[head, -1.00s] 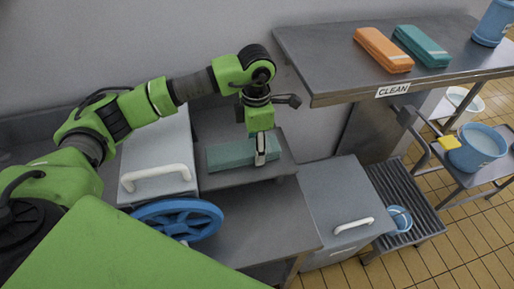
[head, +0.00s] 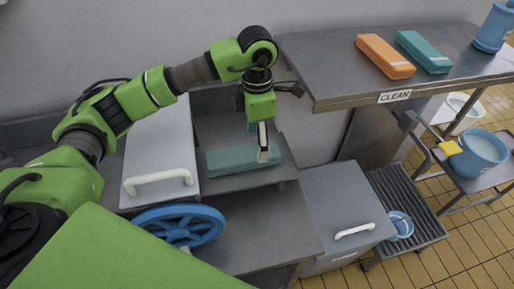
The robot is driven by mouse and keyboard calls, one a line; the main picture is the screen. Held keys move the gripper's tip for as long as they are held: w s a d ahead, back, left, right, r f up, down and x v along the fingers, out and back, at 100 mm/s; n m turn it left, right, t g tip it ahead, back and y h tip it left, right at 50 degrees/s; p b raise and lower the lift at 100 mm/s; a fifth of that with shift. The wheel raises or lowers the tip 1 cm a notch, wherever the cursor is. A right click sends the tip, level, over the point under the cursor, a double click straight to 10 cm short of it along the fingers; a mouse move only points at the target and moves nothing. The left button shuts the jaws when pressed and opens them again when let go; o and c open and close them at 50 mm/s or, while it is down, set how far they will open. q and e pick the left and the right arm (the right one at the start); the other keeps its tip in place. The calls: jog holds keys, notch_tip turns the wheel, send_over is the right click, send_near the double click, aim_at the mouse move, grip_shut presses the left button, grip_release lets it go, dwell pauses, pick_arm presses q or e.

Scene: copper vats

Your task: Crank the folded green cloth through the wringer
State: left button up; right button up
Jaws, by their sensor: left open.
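The folded green cloth (head: 235,159) lies flat on a grey shelf or tray beside the white-handled grey housing (head: 160,150). A blue spoked wheel (head: 178,224) stands in front of that housing; I take it for the wringer's crank wheel. The wringer's rollers do not show. My left gripper (head: 264,157) points down at the right end of the green cloth. It is open, with its fingers at the cloth's end; whether they touch it I cannot tell. My right gripper is not in view.
A steel table labelled CLEAN (head: 330,75) at the right holds an orange folded cloth (head: 385,56), a teal one (head: 423,51) and a blue container (head: 493,28). A grey lidded box (head: 345,205), a slatted step (head: 405,212) and a cart with a blue bucket (head: 480,152) stand below it.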

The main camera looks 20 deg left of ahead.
pick_arm(q)
notch_tip(320, 180, up, 7)
dwell(0.3)
dwell(0.4)
